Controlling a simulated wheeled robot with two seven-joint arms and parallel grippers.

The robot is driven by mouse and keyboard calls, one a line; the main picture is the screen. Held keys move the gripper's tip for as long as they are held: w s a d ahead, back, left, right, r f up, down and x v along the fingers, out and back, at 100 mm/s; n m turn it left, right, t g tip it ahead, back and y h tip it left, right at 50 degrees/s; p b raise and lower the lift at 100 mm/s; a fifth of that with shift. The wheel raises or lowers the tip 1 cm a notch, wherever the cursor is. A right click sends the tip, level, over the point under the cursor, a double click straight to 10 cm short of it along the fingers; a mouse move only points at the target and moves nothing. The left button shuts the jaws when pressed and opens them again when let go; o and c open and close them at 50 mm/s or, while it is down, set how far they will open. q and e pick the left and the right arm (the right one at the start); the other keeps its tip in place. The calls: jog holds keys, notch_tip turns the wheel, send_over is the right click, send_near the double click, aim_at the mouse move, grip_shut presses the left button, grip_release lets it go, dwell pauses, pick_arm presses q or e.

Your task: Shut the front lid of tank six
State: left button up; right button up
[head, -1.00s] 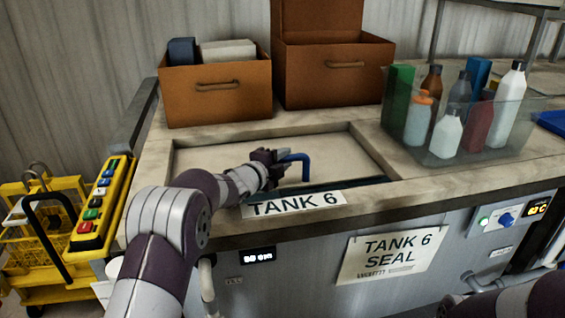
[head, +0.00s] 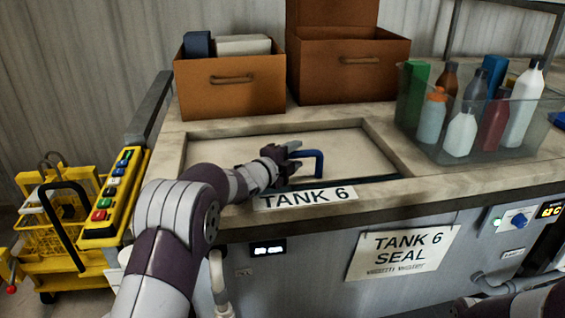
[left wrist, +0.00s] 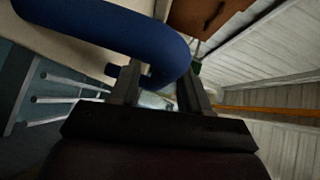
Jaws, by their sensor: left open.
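The pale lid (head: 235,153) of tank six lies flat or nearly flat in its recess behind the TANK 6 label (head: 307,197). A dark strip shows along its front edge. A blue bent handle (head: 319,160) stands up from the lid. My left gripper (head: 290,158) is open just left of the handle. In the left wrist view the blue handle (left wrist: 110,30) crosses very close to the open fingers (left wrist: 160,88) and partly hides them. I cannot tell whether they touch. My right gripper is out of view.
Two brown drawer boxes (head: 231,97) (head: 352,85) stand behind the recess. A clear bin (head: 425,147) of bottles stands to the right. A yellow cart with a button panel (head: 112,190) is at the left. A TANK 6 SEAL sign (head: 402,252) hangs on the front.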

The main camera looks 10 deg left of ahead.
pick_arm(q)
jog(key=b+v, duration=0.1)
jog(key=v, duration=1)
jog(key=shift+s+b, duration=0.35)
jog(key=shift+a, duration=0.1)
